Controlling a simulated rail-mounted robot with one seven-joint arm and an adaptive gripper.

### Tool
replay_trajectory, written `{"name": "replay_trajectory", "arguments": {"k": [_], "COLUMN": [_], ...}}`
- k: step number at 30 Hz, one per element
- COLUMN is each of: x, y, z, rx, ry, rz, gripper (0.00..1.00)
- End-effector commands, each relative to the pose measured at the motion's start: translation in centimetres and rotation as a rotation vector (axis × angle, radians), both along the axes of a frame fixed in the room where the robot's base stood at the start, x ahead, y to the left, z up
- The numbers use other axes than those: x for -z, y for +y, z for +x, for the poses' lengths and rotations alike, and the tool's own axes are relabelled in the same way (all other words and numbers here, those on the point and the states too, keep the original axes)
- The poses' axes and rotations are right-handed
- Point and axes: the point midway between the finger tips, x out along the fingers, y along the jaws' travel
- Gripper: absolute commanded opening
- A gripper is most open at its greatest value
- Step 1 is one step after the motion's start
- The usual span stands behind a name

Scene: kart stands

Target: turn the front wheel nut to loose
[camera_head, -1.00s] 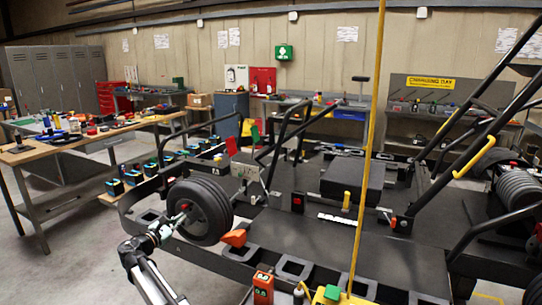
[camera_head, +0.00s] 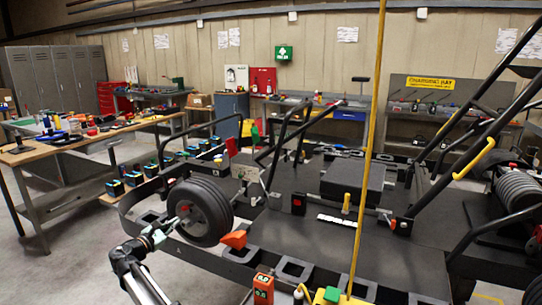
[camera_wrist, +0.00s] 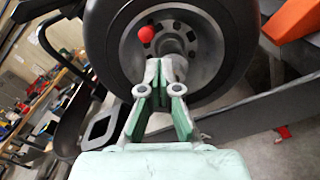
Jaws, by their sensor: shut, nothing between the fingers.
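The front wheel (camera_head: 212,207) is a black tyre with a grey rim, standing upright at the near left of the kart. It also fills the top of the wrist view (camera_wrist: 101,42). A red ball-shaped knob (camera_wrist: 146,34) stands at the rim, left of the grey hub centre (camera_wrist: 184,36); a small red spot (camera_head: 184,208) shows there in the head view. I cannot clearly make out the nut's outline. My gripper (camera_head: 176,222) is just in front of the wheel's outer face. Its fingers (camera_wrist: 165,69) are shut and empty, with tips below the knob and hub; contact cannot be told.
An orange block (camera_head: 234,239) lies right of the wheel, on the dark kart stand (camera_head: 320,265). A yellow pole (camera_head: 368,130) rises in front of the kart. A workbench with tools (camera_head: 60,150) stands at the left. The floor (camera_head: 75,265) at the near left is clear.

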Motion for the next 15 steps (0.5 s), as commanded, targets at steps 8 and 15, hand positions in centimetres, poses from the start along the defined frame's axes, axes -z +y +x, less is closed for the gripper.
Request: {"name": "replay_trajectory", "arguments": {"k": [8, 15], "x": [0.0, 0.0], "y": [1.2, 1.3], "z": [-2.5, -2.7], "rx": [0.0, 0.001], "ry": [0.0, 0.0], "rz": [0.0, 0.0], "gripper": [0.0, 0.0]}}
